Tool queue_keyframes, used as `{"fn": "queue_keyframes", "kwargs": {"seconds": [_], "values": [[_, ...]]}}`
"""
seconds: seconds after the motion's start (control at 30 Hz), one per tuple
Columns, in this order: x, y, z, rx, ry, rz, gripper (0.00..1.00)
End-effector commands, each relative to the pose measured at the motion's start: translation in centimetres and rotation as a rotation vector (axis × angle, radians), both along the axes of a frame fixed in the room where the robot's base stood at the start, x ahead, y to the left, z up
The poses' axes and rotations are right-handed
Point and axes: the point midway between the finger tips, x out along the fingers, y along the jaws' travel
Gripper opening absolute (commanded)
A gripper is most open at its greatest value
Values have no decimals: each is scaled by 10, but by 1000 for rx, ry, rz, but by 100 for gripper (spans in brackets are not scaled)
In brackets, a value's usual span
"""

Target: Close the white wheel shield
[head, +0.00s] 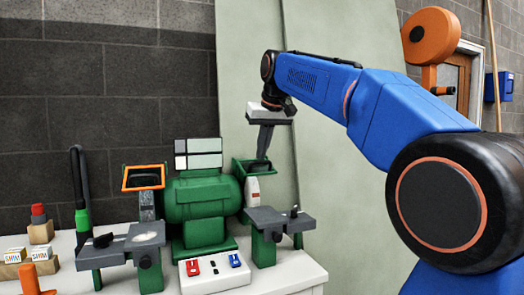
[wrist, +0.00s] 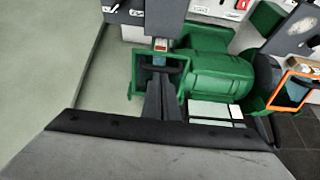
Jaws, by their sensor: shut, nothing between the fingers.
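A green bench grinder (head: 201,200) stands on a white-topped bench. At its right end is a white wheel (head: 252,189), partly covered by its guard. Above that wheel is a green-framed shield (head: 241,166), which also shows in the wrist view (wrist: 136,84). My gripper (head: 262,156) points down at this shield from above. In the wrist view its shut, empty fingers (wrist: 161,82) overlap the shield's frame and hide part of it. I cannot tell whether they touch it. The left wheel's shield (head: 144,177) has an orange frame.
Grey tool rests (head: 122,246) stand before both wheels. A white switch box (head: 215,270) with red and blue switches sits in front. A black hose (head: 80,185) and small blocks (head: 41,232) are at the left. A pale panel (head: 310,150) stands behind; the space above the grinder is open.

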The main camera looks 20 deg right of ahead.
Motion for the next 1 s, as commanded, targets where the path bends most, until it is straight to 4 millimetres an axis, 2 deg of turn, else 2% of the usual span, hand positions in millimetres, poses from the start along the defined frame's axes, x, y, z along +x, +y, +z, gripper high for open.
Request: {"fn": "queue_keyframes", "kwargs": {"seconds": [0.2, 0.43, 0.7, 0.87, 1.0], "values": [[-1, 0, -2, 0, 0, 0, 0], [-7, 0, -18, 0, 1, 0, 0], [-7, 0, -19, 0, 1, 0, 0], [-9, 0, -14, 0, 0, 0, 0], [-14, 0, 2, 0, -2, 0, 0]]}}
